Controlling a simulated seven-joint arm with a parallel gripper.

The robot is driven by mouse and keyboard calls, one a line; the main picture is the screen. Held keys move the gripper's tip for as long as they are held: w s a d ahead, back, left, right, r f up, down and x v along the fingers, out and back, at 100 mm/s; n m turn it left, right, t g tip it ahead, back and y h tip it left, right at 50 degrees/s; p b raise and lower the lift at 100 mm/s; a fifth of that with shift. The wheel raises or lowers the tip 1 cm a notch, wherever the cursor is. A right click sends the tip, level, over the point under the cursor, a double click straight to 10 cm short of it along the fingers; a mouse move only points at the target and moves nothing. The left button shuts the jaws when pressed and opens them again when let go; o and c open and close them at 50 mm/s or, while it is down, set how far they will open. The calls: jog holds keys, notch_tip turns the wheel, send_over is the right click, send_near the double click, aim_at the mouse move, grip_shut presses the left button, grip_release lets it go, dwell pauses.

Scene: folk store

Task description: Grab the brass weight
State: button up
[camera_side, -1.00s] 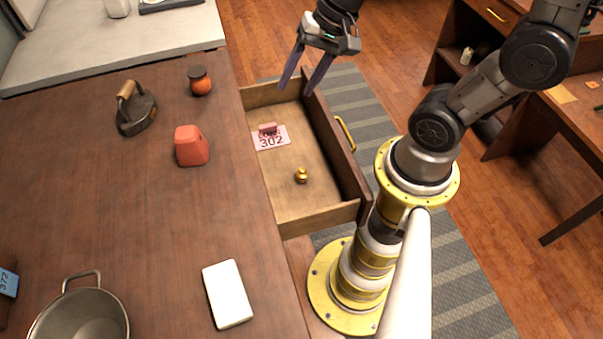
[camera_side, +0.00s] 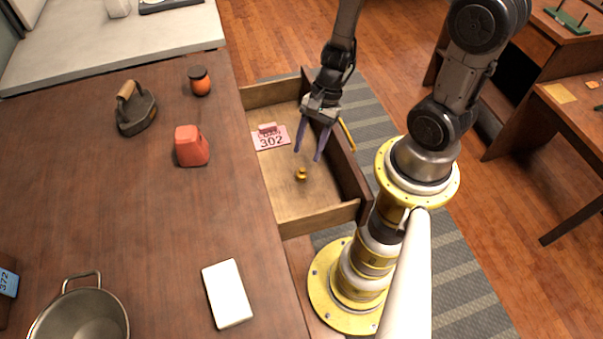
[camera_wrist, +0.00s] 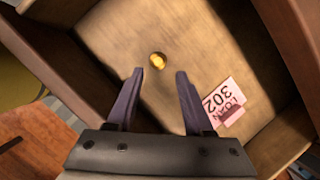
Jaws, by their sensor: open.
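The small brass weight (camera_side: 301,175) stands on the bare floor of the open drawer (camera_side: 290,203), towards its front half in the side view. In the wrist view the brass weight (camera_wrist: 157,60) lies beyond the fingertips, roughly centred between them. My gripper (camera_side: 308,157) is open and empty, pointing down over the drawer, with its fingertips above and just behind the weight in the side view. Both fingers also show in the wrist view (camera_wrist: 160,73), apart from the weight. Nothing hides the weight.
A pink tag marked 302 (camera_side: 271,142) lies in the drawer beside the weight; it also shows in the wrist view (camera_wrist: 224,99). The drawer walls surround the gripper's space. The wooden counter (camera_side: 120,220) holds an iron (camera_side: 137,112), a red object (camera_side: 191,148) and a pot.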

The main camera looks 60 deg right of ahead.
aim_at(302, 174)
jog(key=shift+d+x, duration=0.2)
jog(key=shift+x, duration=3.15)
jog(key=shift+s, duration=0.1)
grip_shut()
